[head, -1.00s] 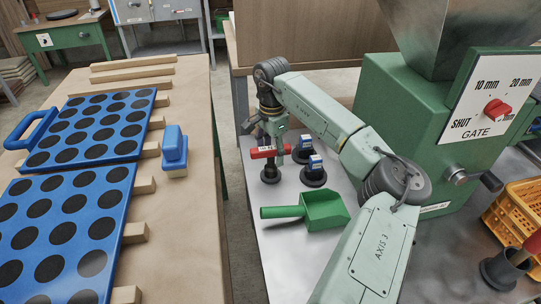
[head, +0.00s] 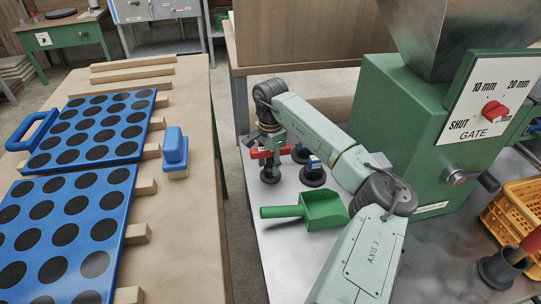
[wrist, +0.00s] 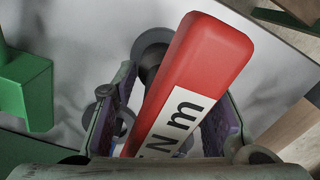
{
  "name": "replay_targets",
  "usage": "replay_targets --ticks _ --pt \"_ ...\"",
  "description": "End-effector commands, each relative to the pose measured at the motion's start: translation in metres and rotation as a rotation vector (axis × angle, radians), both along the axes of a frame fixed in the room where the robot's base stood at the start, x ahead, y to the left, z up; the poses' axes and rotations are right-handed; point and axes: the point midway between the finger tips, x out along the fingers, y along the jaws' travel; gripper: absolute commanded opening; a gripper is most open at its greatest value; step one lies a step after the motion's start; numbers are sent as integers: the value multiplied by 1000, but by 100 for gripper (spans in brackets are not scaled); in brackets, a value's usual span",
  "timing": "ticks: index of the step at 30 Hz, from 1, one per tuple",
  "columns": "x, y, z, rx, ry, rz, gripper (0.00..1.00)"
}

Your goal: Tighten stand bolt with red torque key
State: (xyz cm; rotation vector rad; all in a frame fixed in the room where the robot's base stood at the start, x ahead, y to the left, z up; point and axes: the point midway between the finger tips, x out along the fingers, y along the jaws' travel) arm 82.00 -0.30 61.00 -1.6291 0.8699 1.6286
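The red torque key (head: 258,153) stands in a round dark base on the grey bench, its white label reading "N m" in the wrist view (wrist: 205,48). My gripper (head: 271,146) is over it from above. In the wrist view my gripper (wrist: 170,115) has its purple-padded fingers apart, one on each side of the red handle, with a gap showing at the left finger. Contact on the right side is unclear. Fingers and arm hide part of the key in the head view. I cannot make out the stand bolt for certain.
A green scoop (head: 322,210) lies in front. The green gate machine (head: 405,125) and yellow crate (head: 512,213) are to the right. A table with blue trays (head: 122,172) is left.

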Motion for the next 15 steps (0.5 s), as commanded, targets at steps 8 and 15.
replay_targets --ticks 8,15 --pt "0 0 0 0 0 0 18" --pt "0 0 0 0 0 0 2"
